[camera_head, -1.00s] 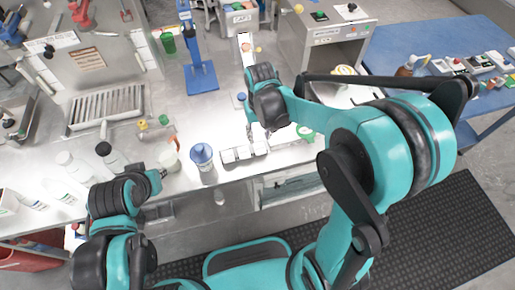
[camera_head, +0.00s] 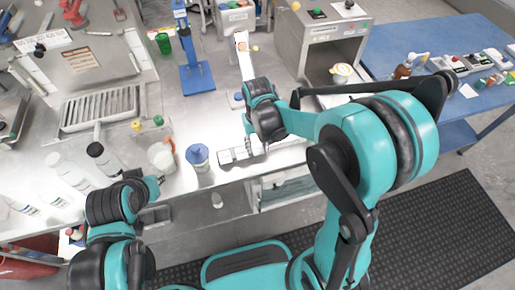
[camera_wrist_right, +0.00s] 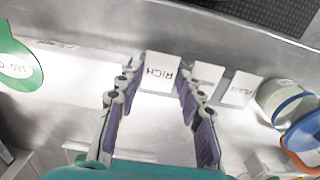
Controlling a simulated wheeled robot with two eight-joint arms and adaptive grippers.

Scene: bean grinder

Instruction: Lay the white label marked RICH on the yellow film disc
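The white label marked RICH (camera_wrist_right: 161,72) stands at the left of a row of white labels in the right wrist view. My right gripper (camera_wrist_right: 158,82) is open, its two fingers on either side of this label; firm contact is not visible. In the head view, my right gripper (camera_head: 248,140) is down at the label row (camera_head: 238,156). A small pale disc with yellow (camera_head: 342,69), seemingly the yellow film disc, lies on the grey machine at the upper right. My left gripper (camera_head: 157,182) is at the lower left, away from the labels; its opening is unclear.
A blue-lidded container (camera_head: 198,158) stands left of the labels and a white cup (camera_head: 162,157) further left. A green disc (camera_wrist_right: 14,62) lies left of the RICH label in the wrist view. A blue stand (camera_head: 196,75) rises behind. The counter's front edge is close.

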